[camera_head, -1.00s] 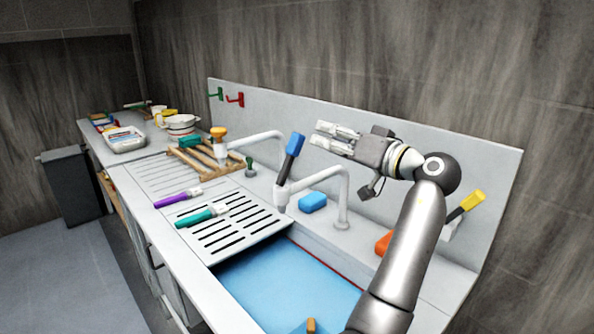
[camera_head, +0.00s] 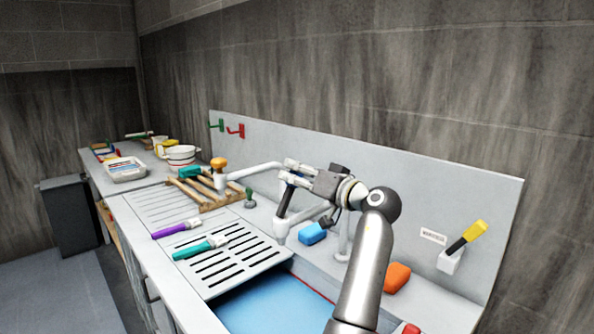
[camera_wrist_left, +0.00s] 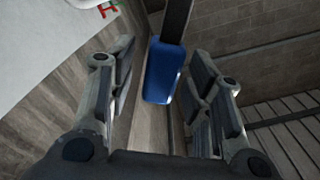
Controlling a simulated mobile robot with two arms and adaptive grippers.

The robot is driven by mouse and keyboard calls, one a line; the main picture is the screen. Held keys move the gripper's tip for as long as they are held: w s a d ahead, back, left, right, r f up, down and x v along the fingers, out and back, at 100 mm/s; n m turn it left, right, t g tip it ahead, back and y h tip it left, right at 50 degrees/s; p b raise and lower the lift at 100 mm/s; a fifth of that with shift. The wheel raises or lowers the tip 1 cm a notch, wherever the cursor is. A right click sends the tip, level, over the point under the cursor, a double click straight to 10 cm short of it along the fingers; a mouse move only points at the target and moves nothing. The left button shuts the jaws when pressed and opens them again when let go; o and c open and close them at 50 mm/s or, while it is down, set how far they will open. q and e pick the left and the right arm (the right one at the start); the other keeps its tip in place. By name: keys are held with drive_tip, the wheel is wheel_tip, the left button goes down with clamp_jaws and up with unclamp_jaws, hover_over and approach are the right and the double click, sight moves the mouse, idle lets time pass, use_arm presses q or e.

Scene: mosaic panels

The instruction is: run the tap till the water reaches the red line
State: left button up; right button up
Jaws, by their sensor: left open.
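The near tap (camera_head: 280,230) stands over the basin, with its lever's dark shaft (camera_head: 286,201) rising from it at a tilt. The lever's blue handle (camera_wrist_left: 163,72) shows in the left wrist view between the two fingers of my left gripper (camera_head: 292,172). The fingers are open, with a gap on both sides of the handle; in the head view they cover it. Blue water (camera_head: 262,304) lies in the basin. The red line (camera_head: 313,281) runs along the basin's far wall, above the visible water. My arm hides the basin's right part. My right gripper is out of view.
A second tap with an orange knob (camera_head: 218,163) stands further left. A blue sponge (camera_head: 312,234) and orange block (camera_head: 397,277) lie behind the basin. A yellow-handled tool (camera_head: 474,231) sits in a wall holder. Purple (camera_head: 177,229) and teal (camera_head: 201,248) brushes lie on the drainboard.

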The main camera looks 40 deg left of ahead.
sight(286, 195)
use_arm(q)
drive_tip(key=shift+a, duration=0.4)
clamp_jaws()
drive_tip(key=s+n+b, duration=0.2)
drive_tip(key=b, duration=0.3)
drive_tip(key=shift+r+n, duration=0.15)
drive_tip(key=shift+n, duration=0.25)
drive_tip(key=shift+s+r+n+b, duration=0.1)
drive_tip(key=shift+s+n+b, duration=0.2)
drive_tip(key=shift+s+a+r+n+b, duration=0.1)
drive_tip(key=shift+s+r+n+b, duration=0.25)
drive_tip(key=shift+n, duration=0.05)
